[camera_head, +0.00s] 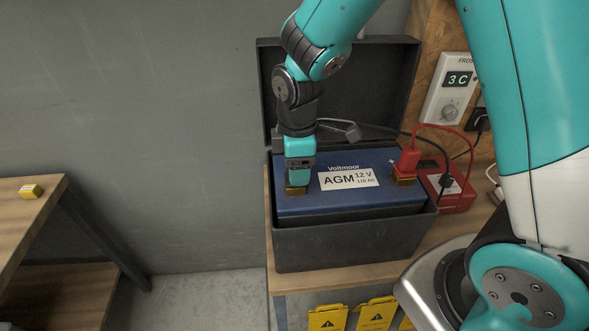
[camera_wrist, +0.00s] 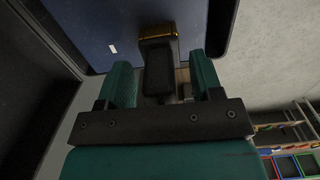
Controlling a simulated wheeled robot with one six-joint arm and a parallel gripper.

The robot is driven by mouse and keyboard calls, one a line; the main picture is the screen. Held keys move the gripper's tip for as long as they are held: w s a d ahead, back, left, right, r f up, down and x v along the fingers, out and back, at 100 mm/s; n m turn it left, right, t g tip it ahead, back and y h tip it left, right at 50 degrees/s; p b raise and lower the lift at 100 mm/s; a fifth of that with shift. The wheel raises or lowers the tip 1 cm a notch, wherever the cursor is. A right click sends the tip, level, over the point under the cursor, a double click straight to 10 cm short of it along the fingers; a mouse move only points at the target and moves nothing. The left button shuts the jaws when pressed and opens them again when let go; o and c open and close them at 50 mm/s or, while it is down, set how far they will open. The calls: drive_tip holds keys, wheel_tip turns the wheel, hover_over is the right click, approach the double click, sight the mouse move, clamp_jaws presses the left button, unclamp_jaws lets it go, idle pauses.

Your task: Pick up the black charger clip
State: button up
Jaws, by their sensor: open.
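The black charger clip (camera_wrist: 158,76) shows in the wrist view as a dark block at a brass battery terminal (camera_wrist: 158,32). It lies between the two teal fingers of my open gripper (camera_wrist: 162,78), with a narrow gap showing at its left and less clearly at its right. In the head view my gripper (camera_head: 299,165) points down at the left terminal (camera_head: 296,190) of the blue battery (camera_head: 340,204). There the gripper hides the black clip. The red charger clip (camera_head: 405,160) sits on the right terminal.
The battery stands in a black box (camera_head: 345,246) with its lid (camera_head: 395,85) raised behind. A red charger (camera_head: 458,196) and cables lie to the right, below a wall thermostat (camera_head: 447,90). Yellow signs (camera_head: 375,314) stand below. A wooden table (camera_head: 30,212) is at left.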

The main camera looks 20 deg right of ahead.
drive_tip(key=shift+c, duration=0.4)
drive_tip(key=c, duration=1)
drive_tip(key=shift+o, duration=0.2)
